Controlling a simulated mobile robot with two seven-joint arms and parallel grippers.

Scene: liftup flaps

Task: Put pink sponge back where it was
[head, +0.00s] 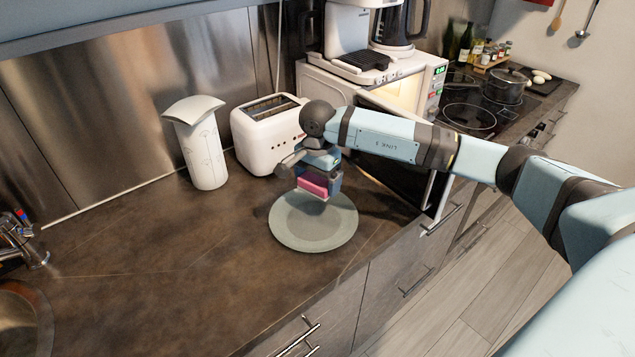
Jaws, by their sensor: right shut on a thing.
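The pink sponge (312,187) is held in my right gripper (318,181), above the far part of a grey-green plate (314,232). My right arm comes in from the right and bends down at the wrist. The gripper is shut on the sponge; its fingertips are small and partly hidden by the wrist. I cannot tell whether the sponge touches the plate. My left gripper is not in the picture.
A white toaster (264,133) and a white canister (197,146) stand behind the plate. A microwave (415,92) with its door open is behind my arm. The sink (22,318) is at the lower left. The counter (150,260) left of the plate is clear.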

